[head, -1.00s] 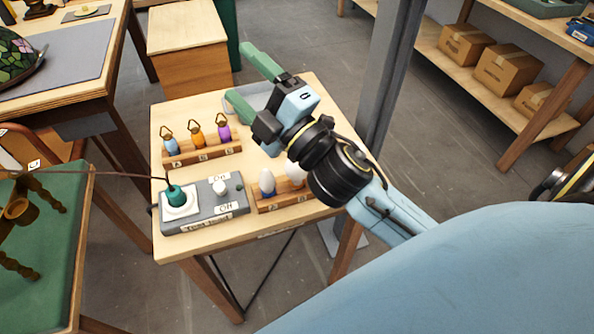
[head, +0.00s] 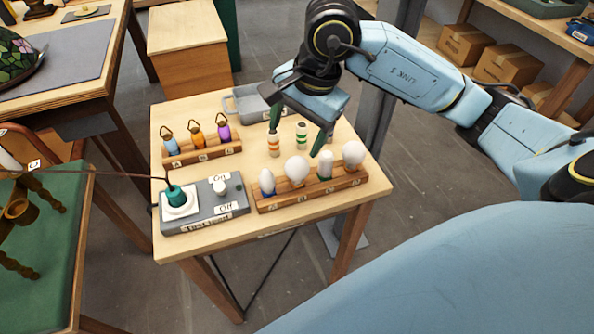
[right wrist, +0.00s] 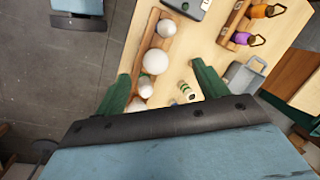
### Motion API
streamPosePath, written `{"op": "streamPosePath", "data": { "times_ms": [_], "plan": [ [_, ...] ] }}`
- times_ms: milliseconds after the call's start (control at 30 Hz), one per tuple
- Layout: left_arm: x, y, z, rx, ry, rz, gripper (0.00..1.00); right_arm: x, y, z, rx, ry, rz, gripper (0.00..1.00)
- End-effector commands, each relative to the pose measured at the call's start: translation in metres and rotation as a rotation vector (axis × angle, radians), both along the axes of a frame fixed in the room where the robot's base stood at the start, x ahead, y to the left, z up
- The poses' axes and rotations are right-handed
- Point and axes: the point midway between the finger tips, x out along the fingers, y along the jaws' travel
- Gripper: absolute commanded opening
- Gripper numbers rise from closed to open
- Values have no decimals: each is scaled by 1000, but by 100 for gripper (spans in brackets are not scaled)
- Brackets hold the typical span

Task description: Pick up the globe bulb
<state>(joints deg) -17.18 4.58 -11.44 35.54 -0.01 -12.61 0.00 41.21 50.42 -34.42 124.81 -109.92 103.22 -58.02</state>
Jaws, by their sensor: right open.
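The globe bulb (head: 297,170), the large round white one, stands second from the left in the wooden bulb rack (head: 264,206), base hidden in the rack. It also shows as a round white ball in the right wrist view (right wrist: 155,61). My right gripper (head: 299,126) is open and empty, fingers pointing down, above and behind the rack. In the right wrist view its two green fingers (right wrist: 160,72) are spread apart, with the globe bulb showing between and beyond them, not touched. My left gripper is not in view.
Other white bulbs stand in the same rack: a pointed one (head: 267,181), a tubular one (head: 325,166) and a rounded one (head: 353,154). Small striped cylinders (head: 301,135) stand behind.

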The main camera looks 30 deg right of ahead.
Motion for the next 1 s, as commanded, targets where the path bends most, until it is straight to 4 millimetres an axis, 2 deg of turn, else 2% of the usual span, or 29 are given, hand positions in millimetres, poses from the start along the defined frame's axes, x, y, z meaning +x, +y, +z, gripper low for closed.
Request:
{"op": "streamPosePath", "data": {
  "times_ms": [33,167,500,767,1000],
  "plan": [
    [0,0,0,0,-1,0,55,2,-11,2,-47,-4,-7,72],
    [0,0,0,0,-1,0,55,4,-22,-4,-102,-1,-13,72],
    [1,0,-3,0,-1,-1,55,13,-18,-64,-102,1,-14,72],
    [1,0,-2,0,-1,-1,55,15,-16,-83,-102,-1,-13,72],
    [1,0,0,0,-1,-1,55,16,-14,-119,-100,-1,-15,72]
  ]
}}
